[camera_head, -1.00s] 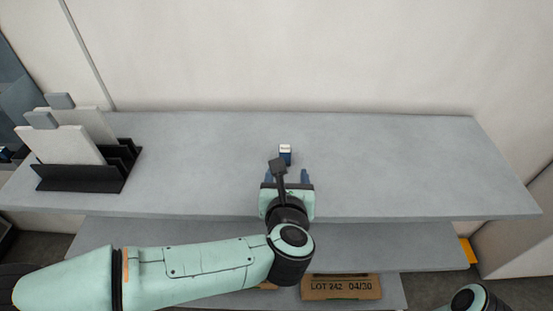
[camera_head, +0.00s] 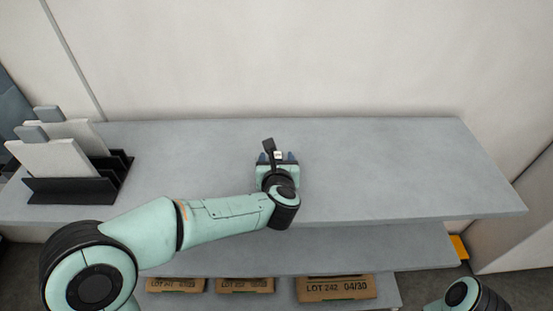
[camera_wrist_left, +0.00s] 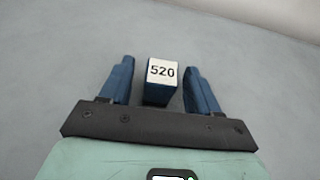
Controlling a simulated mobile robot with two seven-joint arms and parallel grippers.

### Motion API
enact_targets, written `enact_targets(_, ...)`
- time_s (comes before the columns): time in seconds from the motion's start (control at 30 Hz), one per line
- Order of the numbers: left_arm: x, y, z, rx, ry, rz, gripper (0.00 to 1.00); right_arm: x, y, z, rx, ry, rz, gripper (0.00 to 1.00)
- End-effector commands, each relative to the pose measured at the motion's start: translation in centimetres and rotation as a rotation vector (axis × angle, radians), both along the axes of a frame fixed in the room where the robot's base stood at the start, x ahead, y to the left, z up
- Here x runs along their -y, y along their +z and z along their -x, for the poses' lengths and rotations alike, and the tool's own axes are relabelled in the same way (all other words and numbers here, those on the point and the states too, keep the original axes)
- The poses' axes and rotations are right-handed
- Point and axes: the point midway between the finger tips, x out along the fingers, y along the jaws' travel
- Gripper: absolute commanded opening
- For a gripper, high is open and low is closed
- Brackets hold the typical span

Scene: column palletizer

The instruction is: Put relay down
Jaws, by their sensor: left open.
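The relay (camera_wrist_left: 162,92) is a small dark blue block with a white top marked 520. In the left wrist view it stands on the grey shelf top between the two blue fingers, with a gap on each side. In the head view only its pale top (camera_head: 278,154) shows, partly hidden by my wrist. My left gripper (camera_wrist_left: 160,78) is open around it; in the head view the gripper (camera_head: 277,158) is over the middle of the shelf top. My right gripper is out of view; only part of that arm shows at the lower right.
The grey shelf top (camera_head: 400,165) is clear to the right of the relay. A black rack (camera_head: 75,189) holding pale boards stands at the left end. Cardboard boxes (camera_head: 335,289) sit on a lower level. A pale wall (camera_head: 280,60) rises behind.

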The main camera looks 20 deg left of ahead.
Motion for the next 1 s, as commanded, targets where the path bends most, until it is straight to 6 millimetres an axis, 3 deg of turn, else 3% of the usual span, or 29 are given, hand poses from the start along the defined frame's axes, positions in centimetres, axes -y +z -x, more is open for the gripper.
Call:
enact_targets(0.27, -0.1, -0.2, -0.4, 0.001, -0.001, -0.001, 0.62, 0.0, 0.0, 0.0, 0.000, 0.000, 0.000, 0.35)
enact_targets(0.43, -0.1, -0.2, -0.4, 0.001, 0.000, -0.001, 0.10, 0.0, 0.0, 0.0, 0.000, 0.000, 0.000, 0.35)
enact_targets(0.47, -0.1, -0.2, -0.4, 0.001, 0.000, -0.001, 0.05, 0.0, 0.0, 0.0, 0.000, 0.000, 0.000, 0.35)
enact_targets(0.53, -0.1, -0.2, -0.4, 0.001, -0.001, -0.001, 0.05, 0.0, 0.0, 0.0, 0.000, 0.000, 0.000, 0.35)
enact_targets(0.57, -0.1, -0.2, -0.4, 0.001, 0.000, -0.001, 0.00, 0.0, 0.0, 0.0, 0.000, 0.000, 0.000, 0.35)
enact_targets(0.77, -0.1, 0.0, -0.4, 0.002, 0.000, -0.001, 0.00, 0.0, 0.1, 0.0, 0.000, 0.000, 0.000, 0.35)
enact_targets(1.0, -0.1, 2.1, -0.4, 0.005, 0.000, 0.000, 0.00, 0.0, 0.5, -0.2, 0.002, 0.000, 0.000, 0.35)
